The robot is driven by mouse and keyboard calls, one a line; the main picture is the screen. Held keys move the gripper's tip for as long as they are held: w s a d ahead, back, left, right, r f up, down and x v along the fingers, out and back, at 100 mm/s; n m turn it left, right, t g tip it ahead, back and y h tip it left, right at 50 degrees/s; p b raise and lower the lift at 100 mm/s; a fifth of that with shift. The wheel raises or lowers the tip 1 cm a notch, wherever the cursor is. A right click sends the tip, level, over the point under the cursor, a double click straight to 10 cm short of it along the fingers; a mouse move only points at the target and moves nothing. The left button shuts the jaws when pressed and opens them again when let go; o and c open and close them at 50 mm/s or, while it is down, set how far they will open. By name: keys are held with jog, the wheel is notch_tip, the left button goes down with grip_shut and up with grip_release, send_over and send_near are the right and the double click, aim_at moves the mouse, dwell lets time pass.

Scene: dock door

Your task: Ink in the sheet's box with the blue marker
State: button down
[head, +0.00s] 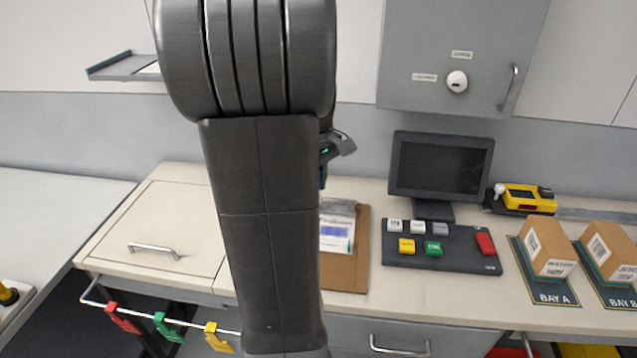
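A brown clipboard (346,277) lies on the counter, and its left part is hidden behind my arm. A white sheet (336,238) with blue print lies on it; I cannot make out the box on it. My gripper (325,172) is mostly hidden behind my arm, above and beyond the clipboard's far end. Only its grey right side and a small green light show. A narrow dark-blue sliver shows just below it; I cannot tell whether this is the blue marker or whether the gripper holds it.
Right of the clipboard are a button panel (455,262) and a dark monitor (440,165). A yellow device (528,198) and two boxes (545,250) (610,250) stand farther right. Red, green and yellow clips (168,327) hang on the front rail. The counter left of my arm is clear.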

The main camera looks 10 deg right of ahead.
jog(key=shift+r+p, duration=0.75)
jog(key=shift+r, duration=0.45)
jog(key=shift+f, duration=0.1)
